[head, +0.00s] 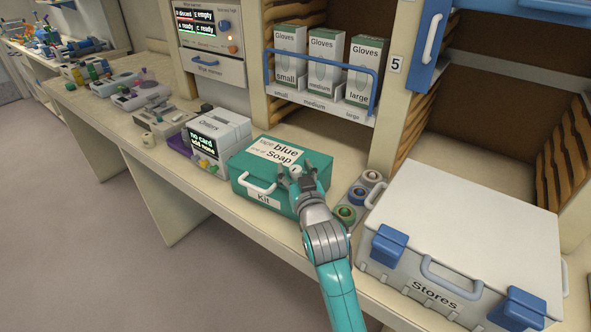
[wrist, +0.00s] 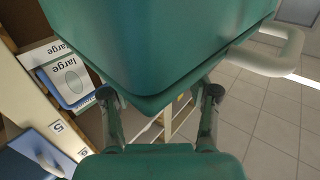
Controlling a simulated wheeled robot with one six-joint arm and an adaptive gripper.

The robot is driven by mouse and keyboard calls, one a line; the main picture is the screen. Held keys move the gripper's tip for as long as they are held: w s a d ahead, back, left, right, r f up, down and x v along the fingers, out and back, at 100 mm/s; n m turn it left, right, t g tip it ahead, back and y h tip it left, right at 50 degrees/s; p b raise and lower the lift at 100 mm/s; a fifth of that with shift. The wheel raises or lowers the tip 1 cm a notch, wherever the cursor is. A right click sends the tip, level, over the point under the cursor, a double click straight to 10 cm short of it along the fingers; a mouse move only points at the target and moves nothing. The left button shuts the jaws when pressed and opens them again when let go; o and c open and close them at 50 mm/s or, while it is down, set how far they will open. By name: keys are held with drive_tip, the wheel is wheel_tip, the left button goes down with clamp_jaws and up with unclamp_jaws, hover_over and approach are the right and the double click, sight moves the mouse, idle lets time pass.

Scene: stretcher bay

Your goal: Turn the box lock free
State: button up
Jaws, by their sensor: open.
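The green Kit box (head: 240,176) stands shut on the counter, with a white front handle (head: 258,188) and a paper label (head: 275,153) on its lid reading "blue" and "Soap". My gripper (head: 294,178) is at the box's right part, its fingers apart. A small pale piece, perhaps the lock, shows between the fingers in the head view; I cannot tell what it is. In the wrist view the green box (wrist: 160,45) fills the top, close to my open fingers (wrist: 160,95). No lock is clear there, and I cannot tell whether the fingers touch the box.
Right of the Kit box are round coloured buttons (head: 346,212) and a large white Stores box (head: 465,215) with blue latches. A card device (head: 217,138) stands close on the left. Glove boxes (head: 325,62) sit on a shelf behind. Open floor (head: 120,250) lies in front.

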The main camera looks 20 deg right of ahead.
clamp_jaws()
drive_tip(key=shift+d+f+n+y, duration=0.1)
drive_tip(key=shift+n+y, duration=0.2)
drive_tip(key=shift+y, duration=0.2)
drive_tip(key=shift+n+y, duration=0.4)
drive_tip(key=shift+y, duration=0.2)
unclamp_jaws()
drive_tip(key=shift+s, duration=0.1)
drive_tip(key=s, duration=1.1)
drive_tip(key=shift+s+d, duration=0.35)
drive_tip(key=shift+s, duration=0.05)
